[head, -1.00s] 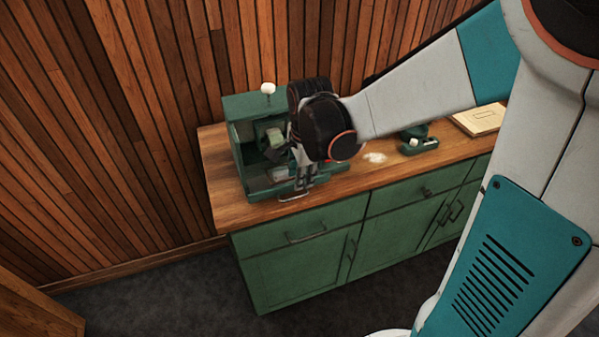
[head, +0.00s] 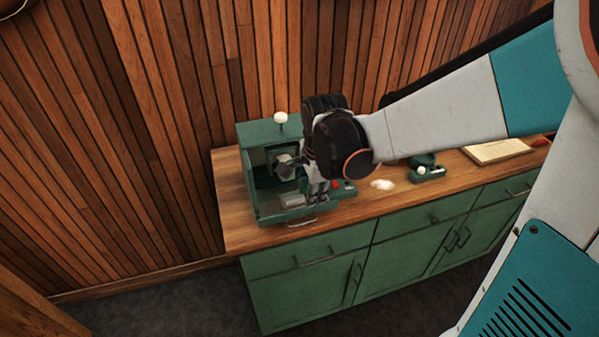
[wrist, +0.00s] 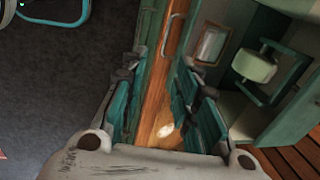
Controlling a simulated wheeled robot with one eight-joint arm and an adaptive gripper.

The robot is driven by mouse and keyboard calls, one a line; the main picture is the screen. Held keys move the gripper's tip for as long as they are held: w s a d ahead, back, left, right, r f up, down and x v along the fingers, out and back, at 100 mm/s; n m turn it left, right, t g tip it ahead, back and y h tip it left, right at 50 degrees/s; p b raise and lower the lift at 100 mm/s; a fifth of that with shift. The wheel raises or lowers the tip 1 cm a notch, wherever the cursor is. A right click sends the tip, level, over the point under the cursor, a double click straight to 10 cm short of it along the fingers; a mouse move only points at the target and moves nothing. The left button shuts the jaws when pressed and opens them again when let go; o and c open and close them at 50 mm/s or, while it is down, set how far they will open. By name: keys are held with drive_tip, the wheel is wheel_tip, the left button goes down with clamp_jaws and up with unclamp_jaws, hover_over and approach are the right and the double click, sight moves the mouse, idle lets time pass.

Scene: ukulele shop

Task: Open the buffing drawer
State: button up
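A green buffing box (head: 262,130) with an open front stands at the left end of the wooden counter. A pale buffing wheel (head: 284,160) sits inside it; the wheel also shows in the wrist view (wrist: 254,66). A thin metal handle (head: 300,223) is at the box's low front edge, and a handle shows in the wrist view (wrist: 170,35). I cannot tell from these frames whether a drawer there is open. My gripper (head: 320,193) is at the box's front right side. In the wrist view my gripper (wrist: 160,115) has its fingers apart, with nothing between them.
The counter (head: 232,208) sits on green cabinets whose front drawer has a dark handle (head: 313,257). A small green device (head: 427,172), a white patch (head: 382,185) and a pale board (head: 497,151) lie to the right. A slatted wood wall is behind.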

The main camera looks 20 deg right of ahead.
idle(0.4)
wheel_tip(320, 180, up, 12)
drive_tip(key=s, duration=0.2)
drive_tip(key=shift+s+f, duration=0.15)
drive_tip(key=shift+s, duration=0.05)
idle(0.3)
